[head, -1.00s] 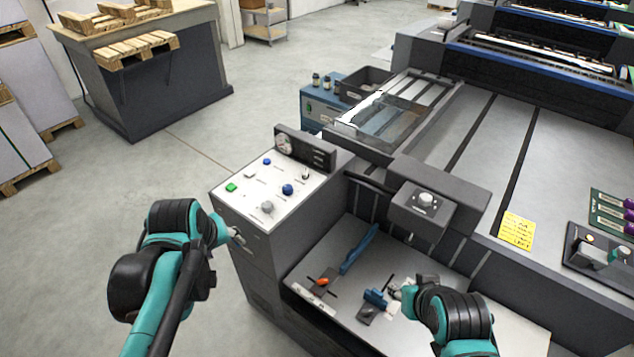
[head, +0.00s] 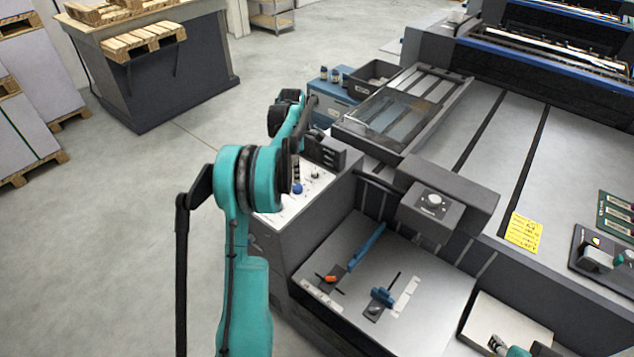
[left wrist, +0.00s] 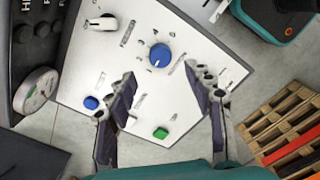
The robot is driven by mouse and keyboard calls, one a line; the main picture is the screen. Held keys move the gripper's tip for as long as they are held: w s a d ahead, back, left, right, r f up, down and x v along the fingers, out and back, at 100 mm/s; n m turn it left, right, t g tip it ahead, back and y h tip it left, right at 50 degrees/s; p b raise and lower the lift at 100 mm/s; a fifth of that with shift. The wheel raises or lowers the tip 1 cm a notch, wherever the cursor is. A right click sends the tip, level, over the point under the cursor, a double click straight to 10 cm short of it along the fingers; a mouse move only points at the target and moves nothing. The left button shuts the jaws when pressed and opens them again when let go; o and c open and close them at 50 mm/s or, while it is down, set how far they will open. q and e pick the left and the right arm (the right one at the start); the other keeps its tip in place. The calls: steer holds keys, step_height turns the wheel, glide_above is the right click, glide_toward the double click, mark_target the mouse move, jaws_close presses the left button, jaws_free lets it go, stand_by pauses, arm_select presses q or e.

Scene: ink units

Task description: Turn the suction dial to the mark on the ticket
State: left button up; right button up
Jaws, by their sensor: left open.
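The blue dial (left wrist: 161,55) is on the white control panel (left wrist: 180,100), ringed by small marks; a pale pointer line shows on its lower part. It also shows in the head view (head: 297,188). I cannot read which control is labelled suction. My left gripper (left wrist: 159,73) is open over the panel, its fingertips either side of the space just below the blue dial in the picture; contact is not visible.
A white knob (left wrist: 101,23), blue button (left wrist: 91,103) and green button (left wrist: 160,132) share the panel. A round gauge (left wrist: 36,90) stands beside it. Another dial (head: 433,200) is on a grey box.

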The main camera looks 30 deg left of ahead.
mark_target(297, 186)
arm_select(q)
step_height(297, 186, down, 8)
steer(key=shift+r+b, duration=0.2)
steer(key=shift+b, duration=0.75)
steer(key=c, duration=1.2)
